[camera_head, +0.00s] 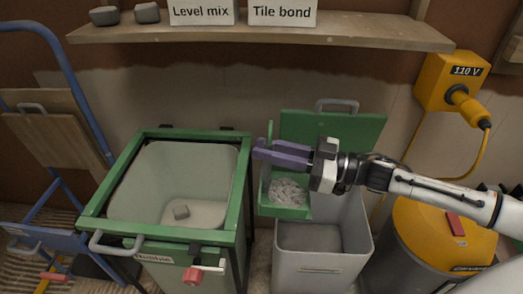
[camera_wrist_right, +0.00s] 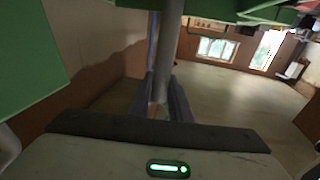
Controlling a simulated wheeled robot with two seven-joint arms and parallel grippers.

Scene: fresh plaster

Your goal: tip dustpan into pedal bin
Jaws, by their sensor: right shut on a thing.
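The green dustpan (camera_head: 288,212) holds a heap of grey crumbled debris (camera_head: 287,191). It is over the back left part of a grey open bin (camera_head: 322,250), which looks like the pedal bin. A green panel with a grey handle (camera_head: 340,128), apparently its lid, stands raised behind. My right gripper (camera_head: 262,149) reaches in from the right, above the debris. Its purple fingers are shut on the dustpan's handle, which shows as a grey bar in the right wrist view (camera_wrist_right: 168,60). The handle is mostly hidden in the head view. My left gripper is not in view.
A shelf (camera_head: 350,29) runs above, and a blue trolley frame (camera_head: 70,75) is at far left.

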